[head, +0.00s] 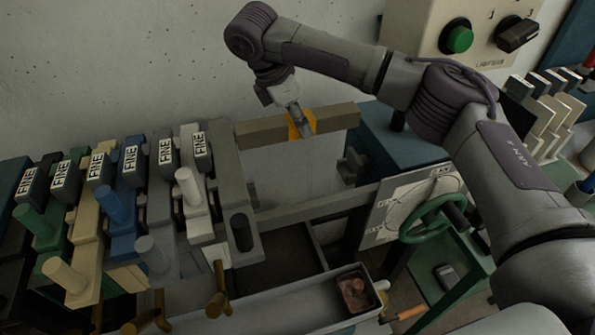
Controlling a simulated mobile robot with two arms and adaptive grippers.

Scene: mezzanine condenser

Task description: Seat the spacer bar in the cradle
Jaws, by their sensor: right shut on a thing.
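The spacer bar (262,131) is a long grey-brown bar with an orange band around its middle. It lies nearly level across the picture, in front of the pale wall. My right gripper (303,124) reaches down from above and is shut on the bar at the orange band. The bar's left end is close to a tall grey block, and its right end is close to a blue-grey housing; I cannot tell whether either end touches. A small grey notched bracket (351,166) below the right end may be part of the cradle. My left gripper is not in view.
Several coloured levers marked FINE (131,160) stand in a row at the left. A green handwheel (432,218) and a dial plate (388,212) are at the right. A grey tray (262,312) runs along the front. A control box (428,30) is on the wall.

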